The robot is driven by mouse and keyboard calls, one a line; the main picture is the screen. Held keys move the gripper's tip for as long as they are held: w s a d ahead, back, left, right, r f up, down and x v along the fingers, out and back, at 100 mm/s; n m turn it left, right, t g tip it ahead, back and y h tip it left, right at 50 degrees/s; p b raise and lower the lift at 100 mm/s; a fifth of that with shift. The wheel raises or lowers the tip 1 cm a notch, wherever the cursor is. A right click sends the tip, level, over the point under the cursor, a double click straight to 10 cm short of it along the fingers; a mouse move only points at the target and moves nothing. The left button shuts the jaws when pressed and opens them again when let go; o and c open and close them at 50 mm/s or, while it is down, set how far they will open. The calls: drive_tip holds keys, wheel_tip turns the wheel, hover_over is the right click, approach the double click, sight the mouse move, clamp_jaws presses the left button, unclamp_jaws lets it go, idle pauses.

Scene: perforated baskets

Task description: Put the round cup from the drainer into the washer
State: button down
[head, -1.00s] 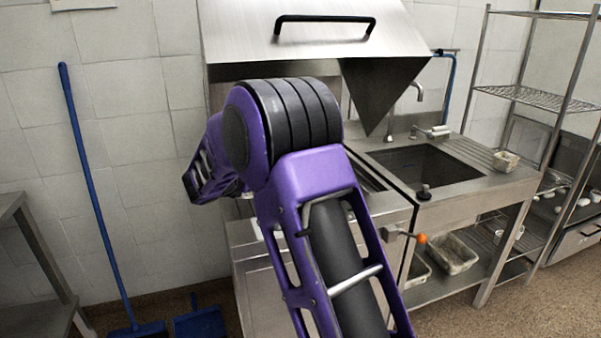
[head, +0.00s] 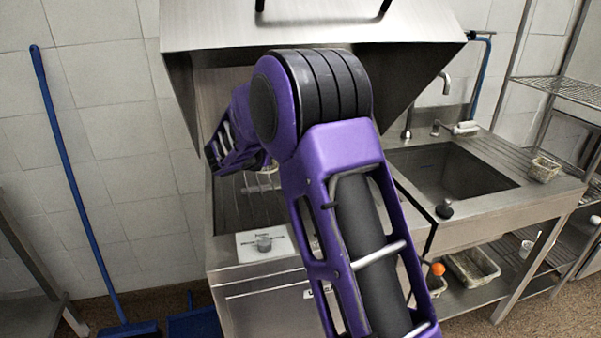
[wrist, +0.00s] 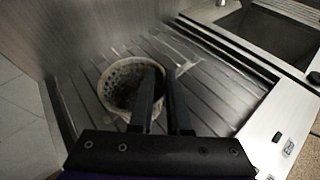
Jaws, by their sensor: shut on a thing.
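The round cup (wrist: 125,86), pale and perforated like a small basket, is in the wrist view left of centre. My gripper (wrist: 168,86) is shut on its right-hand wall, with one dark finger over the cup's opening and the other outside. The cup is upright or slightly tilted over a ribbed metal surface; whether it touches is unclear. In the head view my arm reaches under the raised hood of the washer (head: 236,210), and my fingers and the cup are mostly hidden behind my arm. The drainer (head: 524,155) is the ribbed top right of the sink.
The hood (head: 330,38) hangs above my arm. The sink (head: 455,170) is right of the washer. A small basket (head: 543,169) stands on the drainer. More baskets (head: 473,267) sit on the shelf below. A blue broom (head: 75,180) leans on the left wall.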

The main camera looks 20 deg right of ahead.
drive_tip(key=shift+w+d, duration=0.1)
drive_tip(key=shift+w, duration=0.1)
drive_tip(key=shift+w+d+f, duration=0.1)
drive_tip(key=shift+f, duration=0.2)
drive_tip(key=b, duration=0.2)
hover_over(278, 200)
wheel_tip(278, 200, down, 10)
drive_tip(key=shift+w+r, duration=0.15)
drive_tip(key=shift+r, duration=0.1)
drive_tip(key=c, duration=0.8)
unclamp_jaws()
drive_tip(key=shift+c, duration=0.2)
drive_tip(key=shift+r, duration=0.1)
drive_tip(key=p+v, duration=0.1)
drive_tip(key=v, duration=1.1)
